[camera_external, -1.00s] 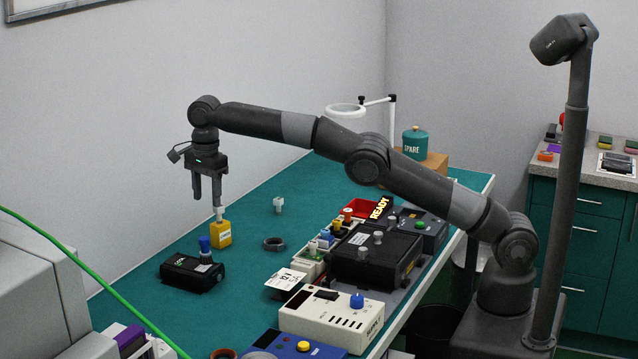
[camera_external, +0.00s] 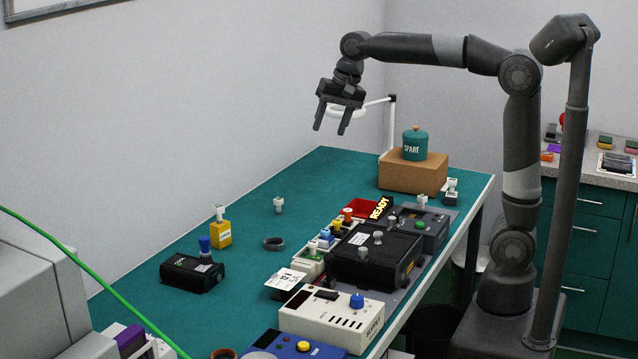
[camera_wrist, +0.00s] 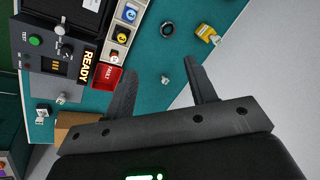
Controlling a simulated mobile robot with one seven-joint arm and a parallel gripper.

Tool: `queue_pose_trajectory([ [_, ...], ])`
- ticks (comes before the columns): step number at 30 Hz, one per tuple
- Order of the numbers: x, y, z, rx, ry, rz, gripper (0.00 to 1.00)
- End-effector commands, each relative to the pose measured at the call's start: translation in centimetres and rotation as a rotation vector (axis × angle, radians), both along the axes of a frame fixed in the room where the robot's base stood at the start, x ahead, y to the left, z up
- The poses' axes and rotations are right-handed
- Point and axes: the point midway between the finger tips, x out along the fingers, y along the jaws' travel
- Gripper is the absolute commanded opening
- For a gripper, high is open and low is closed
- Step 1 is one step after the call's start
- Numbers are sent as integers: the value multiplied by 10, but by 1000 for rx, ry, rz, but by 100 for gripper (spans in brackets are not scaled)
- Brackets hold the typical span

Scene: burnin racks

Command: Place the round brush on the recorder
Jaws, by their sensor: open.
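My gripper (camera_external: 331,124) is raised high above the far part of the bench, open and empty; its two parted fingers also show in the wrist view (camera_wrist: 163,70). No thing is plainly recognisable as the round brush. A dark ring (camera_external: 274,243) lies on the mat, also in the wrist view (camera_wrist: 167,29). A yellow block (camera_external: 221,234) with a white knob on top stands upright left of it. A small black box (camera_external: 188,274) with pale lettering, possibly the recorder, lies in front of the yellow block. A blue-capped piece (camera_external: 205,244) stands at its back edge.
A small white piece (camera_external: 278,204) stands alone on the green mat. A red tray (camera_external: 361,208), the READY sign (camera_external: 381,207), a black unit (camera_external: 375,258) and a cream meter (camera_external: 331,319) line the right side. A teal canister (camera_external: 415,144) sits on a cardboard box (camera_external: 413,174). The mat's back left is clear.

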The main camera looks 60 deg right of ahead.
Motion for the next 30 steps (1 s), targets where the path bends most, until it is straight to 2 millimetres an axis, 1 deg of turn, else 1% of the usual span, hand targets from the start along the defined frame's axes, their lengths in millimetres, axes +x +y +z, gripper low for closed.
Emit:
queue_pose_trajectory([
  [1,-22,-6,-1,-16,-21,45,51],
  [5,-70,-19,-13,-73,-73,177,51],
  [6,-84,-22,-17,-93,-89,218,51],
  [8,-106,-26,-26,-124,-111,281,51],
  [12,-156,-34,-52,-206,-160,422,51],
  [15,-188,-38,-74,-269,-189,518,51],
  [18,-214,-42,-95,-325,-209,599,51],
  [21,-231,-44,-112,-368,-222,659,51],
  [24,-241,-45,-122,-395,-229,695,51],
  [30,-245,-46,-126,-405,-230,711,51],
])
